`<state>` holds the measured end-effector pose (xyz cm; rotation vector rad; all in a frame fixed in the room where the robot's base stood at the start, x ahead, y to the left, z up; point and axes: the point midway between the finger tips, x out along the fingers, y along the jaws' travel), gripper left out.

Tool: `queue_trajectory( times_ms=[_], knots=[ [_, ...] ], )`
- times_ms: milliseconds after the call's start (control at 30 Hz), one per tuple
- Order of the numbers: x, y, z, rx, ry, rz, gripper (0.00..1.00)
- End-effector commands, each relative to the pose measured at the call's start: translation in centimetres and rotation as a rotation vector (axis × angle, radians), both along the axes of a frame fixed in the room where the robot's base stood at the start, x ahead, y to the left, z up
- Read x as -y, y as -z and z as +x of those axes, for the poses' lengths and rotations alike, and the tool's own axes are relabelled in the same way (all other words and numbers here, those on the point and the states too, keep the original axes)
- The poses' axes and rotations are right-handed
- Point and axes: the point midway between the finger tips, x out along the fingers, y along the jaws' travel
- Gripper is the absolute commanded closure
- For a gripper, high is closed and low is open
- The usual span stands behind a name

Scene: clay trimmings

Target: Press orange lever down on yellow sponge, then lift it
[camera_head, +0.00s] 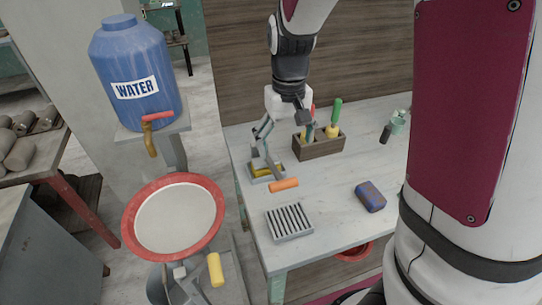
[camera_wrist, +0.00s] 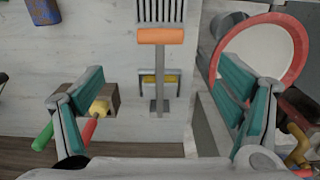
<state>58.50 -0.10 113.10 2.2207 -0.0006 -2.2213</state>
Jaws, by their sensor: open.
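The orange lever handle (camera_head: 284,185) sits at the end of a grey bar at the table's left side. In the wrist view the orange handle (camera_wrist: 160,36) lies crosswise at the top of that bar. The yellow sponge (camera_head: 259,171) lies in a small grey holder, partly covered by the bar; it also shows in the wrist view (camera_wrist: 149,79). My gripper (camera_wrist: 162,85) is open and empty above the lever, its teal-padded fingers wide apart on either side. The fingers do not appear to touch the handle. In the head view the fingers partly overlap the lever's frame.
A slotted grey rack (camera_head: 289,236) lies in front of the handle. A wooden tool box (camera_head: 320,149) with colored handles stands behind right. A blue-and-red block (camera_head: 370,197) lies right. A red-rimmed basin (camera_head: 130,222) and blue water barrel (camera_head: 120,55) stand left. The middle tabletop is clear.

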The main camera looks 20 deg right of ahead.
Motion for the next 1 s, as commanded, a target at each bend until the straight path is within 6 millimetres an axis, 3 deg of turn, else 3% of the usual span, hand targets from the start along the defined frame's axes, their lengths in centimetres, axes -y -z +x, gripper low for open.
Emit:
queue_trajectory(
  times_ms=[167,700,1000],
  knots=[
    [0.0,2.0,-0.1,-0.005,0.001,-0.001,0.13],
    [0.0,11.8,-0.1,-0.003,0.002,0.000,0.13],
    [0.0,13.6,-0.1,0.001,0.000,0.000,0.13]
  ],
)
